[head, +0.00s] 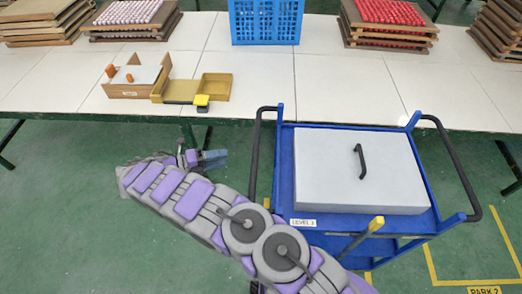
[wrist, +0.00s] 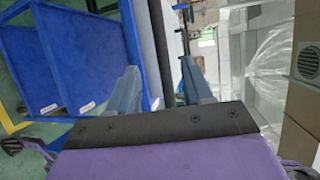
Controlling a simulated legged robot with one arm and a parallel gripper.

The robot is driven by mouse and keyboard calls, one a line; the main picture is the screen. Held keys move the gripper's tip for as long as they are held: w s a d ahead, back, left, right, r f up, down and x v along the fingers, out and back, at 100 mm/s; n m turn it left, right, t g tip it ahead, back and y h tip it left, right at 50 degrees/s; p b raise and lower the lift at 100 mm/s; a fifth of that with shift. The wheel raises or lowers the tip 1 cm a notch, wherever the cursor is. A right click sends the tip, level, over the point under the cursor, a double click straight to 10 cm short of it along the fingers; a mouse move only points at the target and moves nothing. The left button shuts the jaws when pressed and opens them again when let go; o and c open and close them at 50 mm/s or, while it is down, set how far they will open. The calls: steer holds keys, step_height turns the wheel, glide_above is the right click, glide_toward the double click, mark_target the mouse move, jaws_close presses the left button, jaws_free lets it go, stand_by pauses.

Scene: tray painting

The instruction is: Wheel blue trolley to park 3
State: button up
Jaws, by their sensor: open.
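The blue trolley (head: 285,185) stands right of centre in the head view, in front of the long table. A grey box with a black handle sits on its top shelf, which is labelled "LEVEL 3". Black push handles curve out on its left (head: 255,150) and right sides. My gripper (head: 215,157) is open and empty, just left of the left handle and apart from it. In the wrist view, the fingers of my gripper (wrist: 160,88) are spread, with blue trolley shelves (wrist: 85,60) to the left. No spot marked park 3 is seen.
The table (head: 340,85) spans the back, bearing a blue crate (head: 266,22), stacked trays and small wooden boxes. A yellow floor outline (head: 432,265) with a "PARK 2" sign (head: 485,291) lies at right. Green floor is open at left.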

steer(key=b+x, duration=0.2)
steer(key=x, duration=1.4)
steer(key=shift+a, duration=0.1)
jaws_close()
steer(key=shift+f, duration=0.1)
